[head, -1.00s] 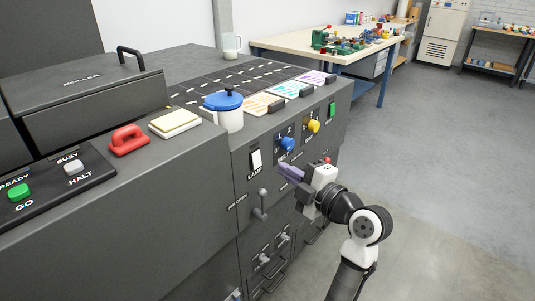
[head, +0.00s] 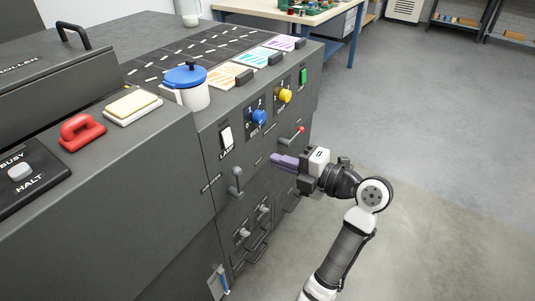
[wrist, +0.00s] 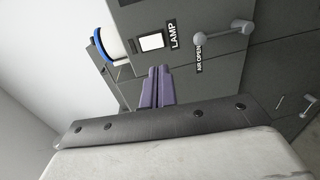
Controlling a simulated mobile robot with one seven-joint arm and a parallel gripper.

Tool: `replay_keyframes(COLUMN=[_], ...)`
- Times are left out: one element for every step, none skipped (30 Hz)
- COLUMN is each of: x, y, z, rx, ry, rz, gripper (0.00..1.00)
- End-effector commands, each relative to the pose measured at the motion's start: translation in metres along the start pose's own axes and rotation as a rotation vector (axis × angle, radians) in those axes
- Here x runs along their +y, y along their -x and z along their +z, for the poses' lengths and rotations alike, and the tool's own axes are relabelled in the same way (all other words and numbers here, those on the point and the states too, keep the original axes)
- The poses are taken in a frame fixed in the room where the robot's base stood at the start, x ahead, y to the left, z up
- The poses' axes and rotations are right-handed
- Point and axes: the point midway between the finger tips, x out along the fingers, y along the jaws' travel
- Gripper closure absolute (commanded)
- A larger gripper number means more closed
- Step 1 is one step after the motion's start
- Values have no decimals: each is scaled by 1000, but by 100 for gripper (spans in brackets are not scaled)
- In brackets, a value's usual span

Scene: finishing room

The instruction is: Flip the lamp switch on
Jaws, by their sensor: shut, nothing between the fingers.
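The lamp switch (head: 226,139) is a white rocker in a dark frame on the front face of the grey machine. In the wrist view the switch (wrist: 151,42) shows beside its LAMP label (wrist: 174,34). My gripper (head: 274,159) has purple fingers closed together, with nothing between them. It is in front of the machine, to the right of the switch and a little lower in the head view. In the wrist view the fingertips (wrist: 159,70) point toward the switch, apart from it. Which way the rocker is tilted is hard to tell.
A grey lever (head: 236,182) sticks out below the switch. A blue knob (head: 259,117), a yellow knob (head: 285,96) and a red-tipped lever (head: 298,130) are to the right. A blue-lidded pot (head: 193,95) stands on top. Floor to the right is clear.

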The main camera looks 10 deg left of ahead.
Motion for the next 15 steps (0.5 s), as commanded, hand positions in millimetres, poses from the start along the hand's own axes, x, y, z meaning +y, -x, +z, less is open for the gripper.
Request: replay_keyframes(x=[2,2,2,3,2,3,3,3,3,3,3,2,3,3,3], y=[-9,-15,-23,-30,-37,-46,-52,-59,-68,-74,-80,-87,-92,-98,-103], z=[-2,-2,-2,-2,-2,-2,-2,-2,-2,-2,-2,-2,-2,-2,-1], rx=[6,7,7,8,7,8,8,7,8,6,6,6,5,6,4], ry=[-1,-1,-3,-3,-2,-1,-2,-3,-3,-2,-2,-2,-3,-2,-1], rz=[-2,-2,-2,-2,-3,-1,-2,-2,-3,-2,-2,-2,-3,-2,-1], gripper=[100,100,100,100,100,100,100,100,100,100,100,100,100,100,100])
